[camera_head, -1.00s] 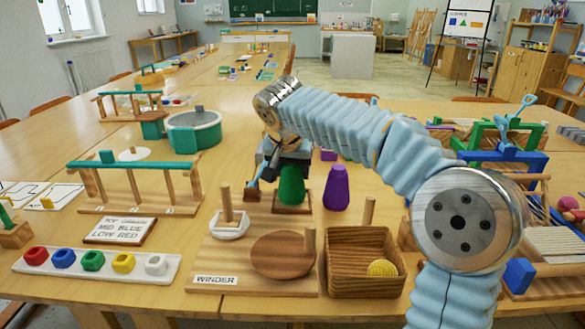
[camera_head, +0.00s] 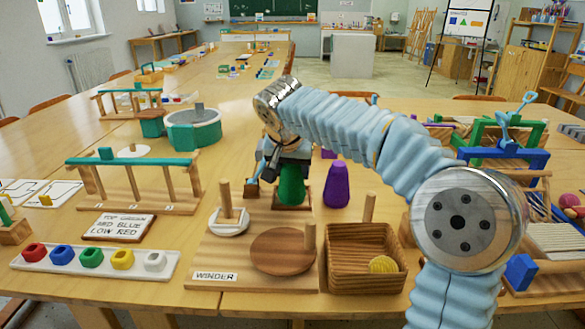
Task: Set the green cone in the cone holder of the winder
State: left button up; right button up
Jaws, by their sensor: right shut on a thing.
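The green cone (camera_head: 291,188) stands upright at a small brown square base (camera_head: 293,207), just behind the winder. My right gripper (camera_head: 288,165) comes down over its top and is shut on it; the arm and gripper body partly hide the fingers. The winder (camera_head: 215,257) is a wooden board with a label at the front. It has an upright peg in a white ring-shaped holder (camera_head: 229,226) at the left, and a round wooden disc (camera_head: 282,253) with a short handle at the right. The holder's peg is bare. My left gripper is out of view.
A purple cone (camera_head: 336,187) stands close right of the green one. A wicker basket (camera_head: 367,282) with a yellow ball is right of the winder. A lettered sign (camera_head: 119,227) and a tray of coloured pieces (camera_head: 168,265) lie left. My right arm covers the table's right middle.

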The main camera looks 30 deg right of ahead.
jog(key=o, duration=1.2)
jog(key=p+v, duration=0.1)
jog(key=v, duration=1.3)
jog(key=shift+w+d+p, duration=0.1)
jog(key=shift+p, duration=0.2)
